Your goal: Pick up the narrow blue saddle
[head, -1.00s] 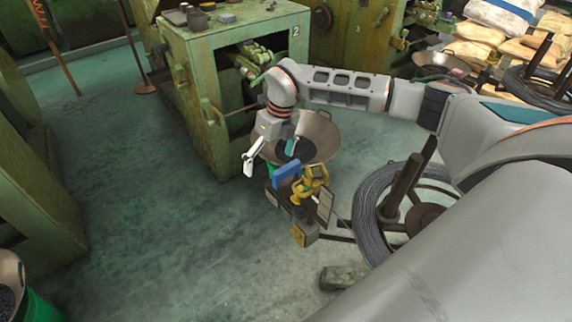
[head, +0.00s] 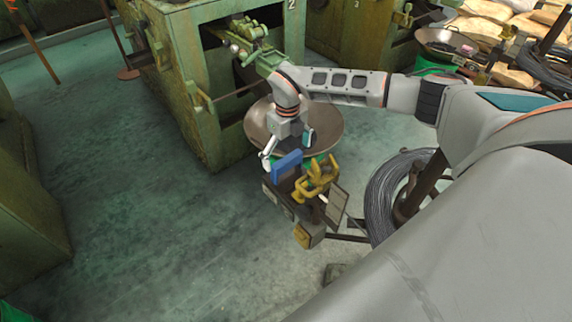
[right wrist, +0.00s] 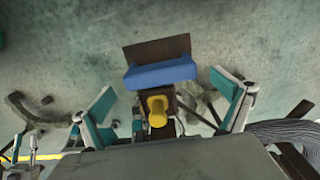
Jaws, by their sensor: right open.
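The narrow blue saddle (head: 287,164) is a flat blue block on the upper part of a dark stand, beside a yellow fitting (head: 318,178). In the right wrist view the saddle (right wrist: 160,73) lies crosswise just beyond the open space between my fingers. My right gripper (head: 287,149) is open, pointing down beside the saddle in the head view. Its teal-padded fingers are spread wide in the right wrist view (right wrist: 168,100), one on each side of the stand, and hold nothing. The remaining gap to the saddle is hard to judge.
A wide metal bowl (head: 328,128) stands just behind my right gripper. Green machine 2 (head: 213,110) is behind it to the left. A wire coil (head: 385,200) is to the right of the stand. The floor (head: 130,190) at left is clear.

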